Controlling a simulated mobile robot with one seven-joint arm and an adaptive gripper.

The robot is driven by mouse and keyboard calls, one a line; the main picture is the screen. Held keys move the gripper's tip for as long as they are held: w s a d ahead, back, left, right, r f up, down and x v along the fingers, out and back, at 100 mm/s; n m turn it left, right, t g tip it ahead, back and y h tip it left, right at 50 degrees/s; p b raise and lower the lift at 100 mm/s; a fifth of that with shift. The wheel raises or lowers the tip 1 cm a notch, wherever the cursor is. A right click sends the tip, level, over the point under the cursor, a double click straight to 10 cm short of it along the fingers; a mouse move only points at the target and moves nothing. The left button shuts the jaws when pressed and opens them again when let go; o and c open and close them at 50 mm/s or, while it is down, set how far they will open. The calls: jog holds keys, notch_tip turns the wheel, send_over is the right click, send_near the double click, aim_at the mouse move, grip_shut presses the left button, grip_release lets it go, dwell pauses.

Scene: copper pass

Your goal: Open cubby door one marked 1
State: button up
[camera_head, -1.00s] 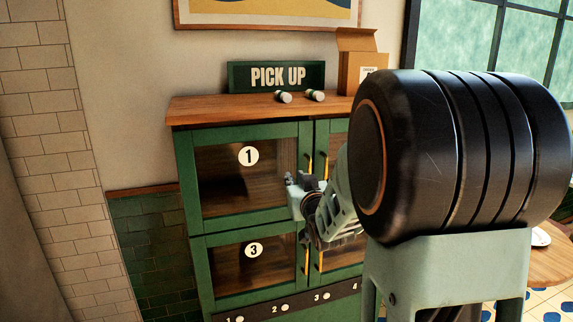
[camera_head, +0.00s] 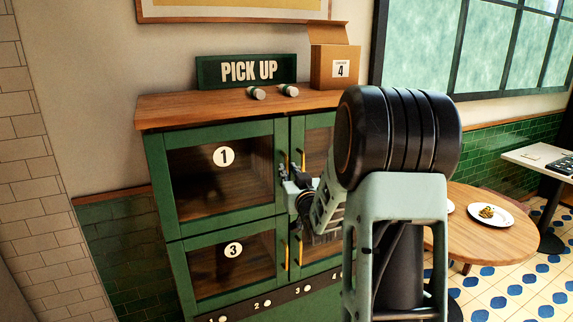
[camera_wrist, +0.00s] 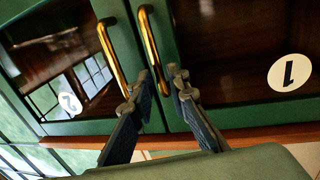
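Cubby door one (camera_head: 182,222) is a green-framed glass door with a white round 1 label (camera_head: 223,156), at the cabinet's upper left. It looks closed. In the wrist view, which is upside down, door one (camera_wrist: 240,110) is on the right with its brass handle (camera_wrist: 149,40). My gripper (camera_wrist: 158,76) is open, with its fingertips on either side of that handle near the end by the wooden top. I cannot tell whether either finger touches it. In the head view my gripper (camera_head: 290,178) is at the seam between the upper doors, and my arm hides much of the right one.
Door two's brass handle (camera_wrist: 112,58) stands close beside door one's handle. Door three (camera_head: 231,270) is below door one. A PICK UP sign (camera_head: 246,71), two small rolls and a cardboard box (camera_head: 335,67) stand on the wooden top (camera_head: 190,105). A round table (camera_head: 470,235) is at right.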

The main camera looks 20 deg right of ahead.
aim_at(287, 168)
jog(key=shift+w+d+p, duration=0.15)
jog(key=shift+w, duration=0.6)
jog(key=shift+w+d+p, duration=0.1)
jog(key=shift+w+p, duration=0.05)
jog(key=shift+w, duration=0.6)
grip_shut()
